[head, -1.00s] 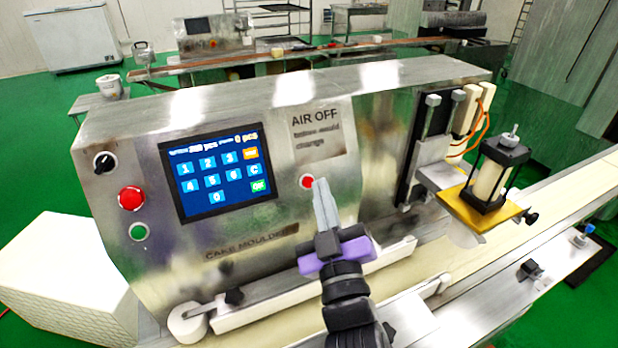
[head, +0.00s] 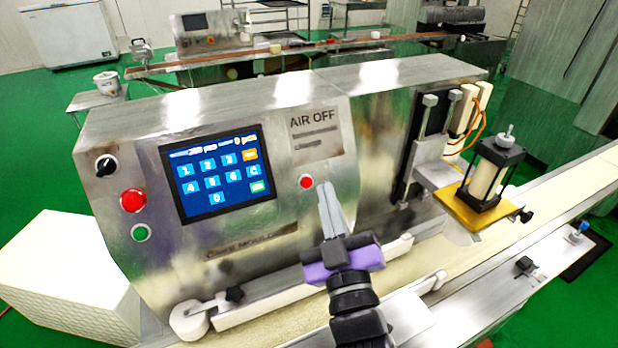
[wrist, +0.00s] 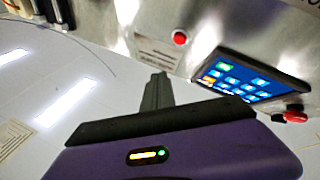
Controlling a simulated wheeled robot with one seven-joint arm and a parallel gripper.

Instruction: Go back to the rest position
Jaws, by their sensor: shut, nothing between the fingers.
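My gripper (head: 327,190) is in front of the steel machine (head: 330,100), with its grey fingers together and nothing between them. The fingertips are just below and to the right of the small red button (head: 307,182) on the machine's front, apart from it in the picture. In the wrist view the shut fingers (wrist: 158,80) point at the machine, and the red button (wrist: 180,38) shows above and to the right of them. The lit keypad screen (head: 216,176) is left of the gripper, and it also shows in the wrist view (wrist: 246,80).
A larger red button (head: 133,200), a green button (head: 140,233) and a black knob (head: 105,164) are at the machine's left. A conveyor belt (head: 500,240) runs below and right, under the moulding head (head: 483,178). A white block (head: 65,270) stands at the left.

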